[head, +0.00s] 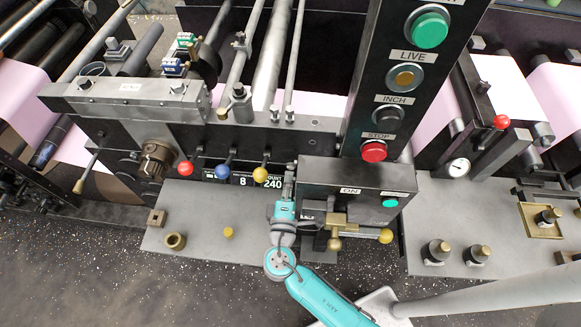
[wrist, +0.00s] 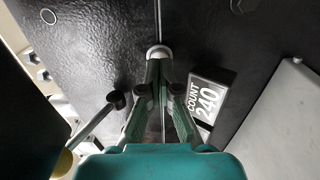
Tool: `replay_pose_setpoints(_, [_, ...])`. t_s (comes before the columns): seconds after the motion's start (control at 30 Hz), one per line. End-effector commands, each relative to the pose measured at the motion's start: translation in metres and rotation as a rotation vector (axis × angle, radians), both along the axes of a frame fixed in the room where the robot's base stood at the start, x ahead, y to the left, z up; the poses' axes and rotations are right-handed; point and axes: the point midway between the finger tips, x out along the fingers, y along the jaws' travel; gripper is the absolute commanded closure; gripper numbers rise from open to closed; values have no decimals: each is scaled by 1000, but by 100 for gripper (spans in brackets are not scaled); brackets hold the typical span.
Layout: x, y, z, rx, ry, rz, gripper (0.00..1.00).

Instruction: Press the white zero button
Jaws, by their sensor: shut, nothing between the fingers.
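A round pale button (wrist: 158,51), which looks like the white zero button, sits on the dark panel in the wrist view, straight ahead of my fingertips. I cannot read a label on it. My gripper (wrist: 160,80) is shut and empty, its tips just short of or against the button; I cannot tell whether they touch. In the head view my gripper (head: 289,178) reaches up to the machine front beside the dark box, and the button is hidden there.
Red (head: 186,169), blue (head: 222,172) and yellow (head: 260,174) knobs stand left of my gripper. The dark box (head: 340,172) with a green button (head: 390,202) and brass handle (head: 336,228) is close on the right. A column carries a red stop button (head: 373,151).

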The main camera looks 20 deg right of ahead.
Motion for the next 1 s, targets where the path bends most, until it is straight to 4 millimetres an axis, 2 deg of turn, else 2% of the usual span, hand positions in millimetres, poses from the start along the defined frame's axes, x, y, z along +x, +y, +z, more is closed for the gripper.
replay_pose_setpoints(1.0, [16,-9,0,0,1,0,100])
